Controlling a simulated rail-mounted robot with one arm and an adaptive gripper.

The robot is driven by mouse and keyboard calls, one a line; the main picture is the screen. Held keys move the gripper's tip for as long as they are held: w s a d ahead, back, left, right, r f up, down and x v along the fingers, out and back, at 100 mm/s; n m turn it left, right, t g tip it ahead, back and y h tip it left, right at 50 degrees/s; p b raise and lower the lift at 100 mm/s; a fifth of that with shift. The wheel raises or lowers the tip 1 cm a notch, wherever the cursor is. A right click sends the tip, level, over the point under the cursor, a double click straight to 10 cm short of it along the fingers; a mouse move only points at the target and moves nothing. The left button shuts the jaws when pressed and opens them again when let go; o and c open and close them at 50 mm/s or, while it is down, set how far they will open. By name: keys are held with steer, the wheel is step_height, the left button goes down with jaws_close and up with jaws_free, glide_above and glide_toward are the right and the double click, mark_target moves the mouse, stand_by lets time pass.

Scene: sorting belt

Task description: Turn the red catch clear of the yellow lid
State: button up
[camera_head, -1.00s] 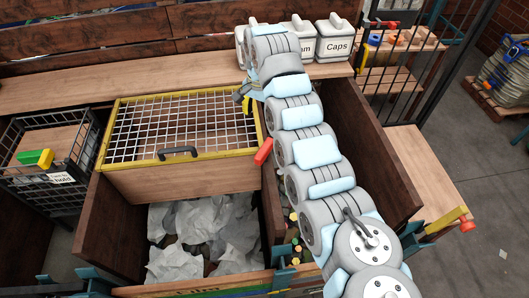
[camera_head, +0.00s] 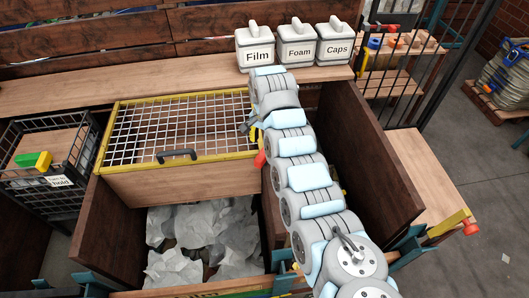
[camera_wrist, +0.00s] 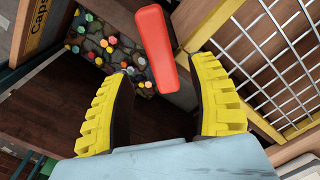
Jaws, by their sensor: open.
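The yellow lid (camera_head: 205,160) is a yellow-edged wire mesh lid, lying shut on a wooden box, with a dark handle (camera_head: 177,154) at its front. The red catch (camera_head: 259,158) is at the lid's front right corner, partly hidden by my gripper in the head view. In the wrist view the red catch (camera_wrist: 152,42) is a long red bar beside the lid's yellow edge (camera_wrist: 262,122); whether it overlaps the lid I cannot tell. My gripper (camera_wrist: 163,68) is open, its yellow ribbed fingers on either side of the catch's near end. Contact is not clear.
Film (camera_head: 257,50), Foam (camera_head: 299,46) and Caps (camera_head: 334,42) containers stand on the back shelf. An open bin of crumpled film (camera_head: 205,232) lies in front of the box. Coloured caps (camera_wrist: 100,42) lie in a bin beside the catch. A wire basket (camera_head: 85,150) stands left.

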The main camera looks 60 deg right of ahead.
mark_target(264, 150)
steer(key=shift+f, duration=3.1)
jaws_close()
